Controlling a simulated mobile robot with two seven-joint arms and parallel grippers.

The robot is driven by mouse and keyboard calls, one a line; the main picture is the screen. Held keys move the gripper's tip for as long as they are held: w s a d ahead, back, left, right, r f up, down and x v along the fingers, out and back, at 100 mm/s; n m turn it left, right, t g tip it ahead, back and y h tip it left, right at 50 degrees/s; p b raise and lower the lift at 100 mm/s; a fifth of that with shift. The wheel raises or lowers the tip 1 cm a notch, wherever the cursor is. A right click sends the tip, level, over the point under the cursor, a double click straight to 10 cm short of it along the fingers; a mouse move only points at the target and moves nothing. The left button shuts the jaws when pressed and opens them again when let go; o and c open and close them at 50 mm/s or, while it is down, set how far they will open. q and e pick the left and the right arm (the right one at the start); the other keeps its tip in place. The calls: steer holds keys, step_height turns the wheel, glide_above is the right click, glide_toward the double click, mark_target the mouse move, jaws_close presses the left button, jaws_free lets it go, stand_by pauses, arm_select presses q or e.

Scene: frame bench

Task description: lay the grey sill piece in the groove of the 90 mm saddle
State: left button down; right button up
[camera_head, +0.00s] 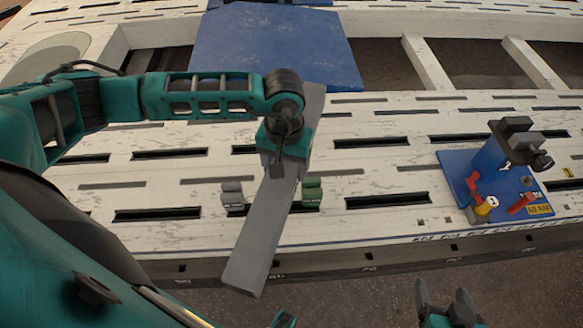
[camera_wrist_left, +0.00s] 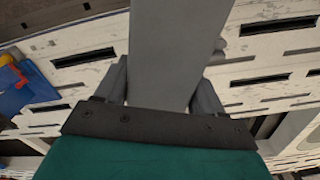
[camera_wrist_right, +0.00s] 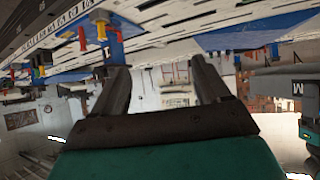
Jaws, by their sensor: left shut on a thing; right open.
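The grey sill piece (camera_head: 257,235) is a long flat bar, held aslant above the slotted bench. My left gripper (camera_head: 279,165) is shut on it near its middle; the left wrist view shows the bar (camera_wrist_left: 178,50) between the fingers (camera_wrist_left: 160,88). Two small blocks with pale labels sit on the bench on either side of the bar: a grey block (camera_head: 232,194) and a green block (camera_head: 312,193). Their labels are too small to read, so I cannot tell which is the 90 mm saddle. My right gripper (camera_head: 450,302) is open and empty in front of the bench; its fingers (camera_wrist_right: 163,82) stand apart.
A blue fixture (camera_head: 460,165) with a dark clamp head, red and yellow parts and a yellow label stands on the bench at right. A large blue panel (camera_head: 275,48) lies behind. The slotted bench top (camera_head: 385,180) between the green block and the fixture is clear.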

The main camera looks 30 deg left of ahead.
steer(key=shift+o, duration=1.1)
steer(key=shift+y, duration=0.3)
steer(key=f+b, duration=0.1)
steer(key=b, duration=0.1)
steer(key=a+f+b, duration=0.1)
steer(key=f+b, duration=0.3)
steer(key=shift+w+a, duration=0.35)
steer(key=shift+a, duration=0.05)
arm_select(q)
steer(key=w+a+f+n+b, duration=0.4)
steer(key=f+n, duration=0.4)
steer(key=n, duration=0.3)
steer(key=w+a+f+n+b, duration=0.3)
steer(key=w+a+f+n, duration=0.2)
steer(key=f+n, duration=0.3)
steer(key=shift+w+a+n+b, duration=0.35)
steer(key=shift+a+n, duration=0.4)
steer(key=shift+n, duration=0.85)
arm_select(e)
steer(key=shift+w+a+f, duration=0.15)
steer(key=shift+a+f, duration=0.1)
steer(key=shift+f, duration=0.6)
steer(key=shift+w+a+f, duration=0.1)
steer(key=shift+a+f, duration=0.1)
steer(key=shift+f, duration=0.6)
steer(key=shift+w+a+f, duration=0.15)
steer(key=shift+a+f, duration=0.1)
steer(key=shift+f, duration=0.6)
arm_select(q)
steer(key=shift+f, duration=0.1)
